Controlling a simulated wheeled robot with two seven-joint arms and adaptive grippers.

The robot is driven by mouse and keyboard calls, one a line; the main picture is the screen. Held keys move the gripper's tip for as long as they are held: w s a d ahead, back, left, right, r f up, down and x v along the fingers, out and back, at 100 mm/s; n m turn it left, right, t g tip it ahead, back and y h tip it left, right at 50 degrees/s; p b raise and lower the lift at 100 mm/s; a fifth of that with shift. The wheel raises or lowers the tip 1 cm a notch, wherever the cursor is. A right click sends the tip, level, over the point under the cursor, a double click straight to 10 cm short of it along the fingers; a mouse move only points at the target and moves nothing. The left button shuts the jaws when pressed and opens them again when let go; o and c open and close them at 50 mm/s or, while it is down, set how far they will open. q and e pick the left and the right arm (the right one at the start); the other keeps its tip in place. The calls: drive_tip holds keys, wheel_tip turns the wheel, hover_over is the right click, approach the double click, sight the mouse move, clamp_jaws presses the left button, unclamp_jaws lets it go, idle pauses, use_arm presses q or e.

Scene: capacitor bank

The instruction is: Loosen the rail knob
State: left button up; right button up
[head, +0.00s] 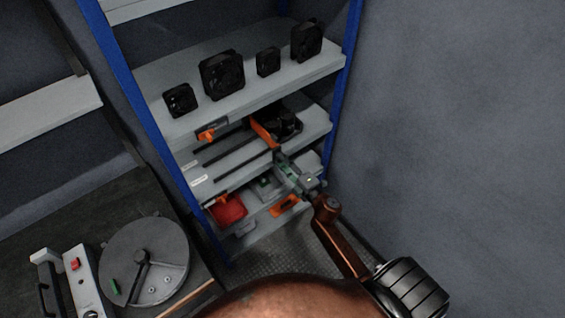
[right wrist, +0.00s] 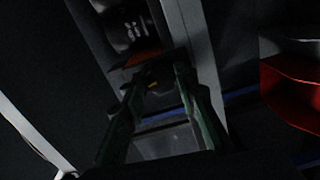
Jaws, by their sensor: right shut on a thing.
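My right gripper (head: 279,158) reaches into the blue-framed shelf unit at the front edge of the middle shelf, near its right side. An orange and black part (head: 262,134) lies just behind the gripper in the head view. The knob itself cannot be made out clearly there. My left gripper is not in view.
Several black fans, one of them large (head: 222,74), stand on the shelf above. A red bin (head: 228,208) sits on the lower shelf. A bench with a round grey plate (head: 145,262) is at the lower left. A bare wall (head: 455,110) bounds the right side.

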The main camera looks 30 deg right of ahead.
drive_tip(key=shift+f+n+b, duration=0.1)
drive_tip(key=shift+n+b, duration=0.25)
drive_tip(key=shift+n, duration=0.75)
drive_tip(key=o, duration=1.2)
drive_tip(key=shift+c, duration=0.2)
drive_tip(key=s, duration=1.2)
drive_tip(key=shift+d, duration=0.45)
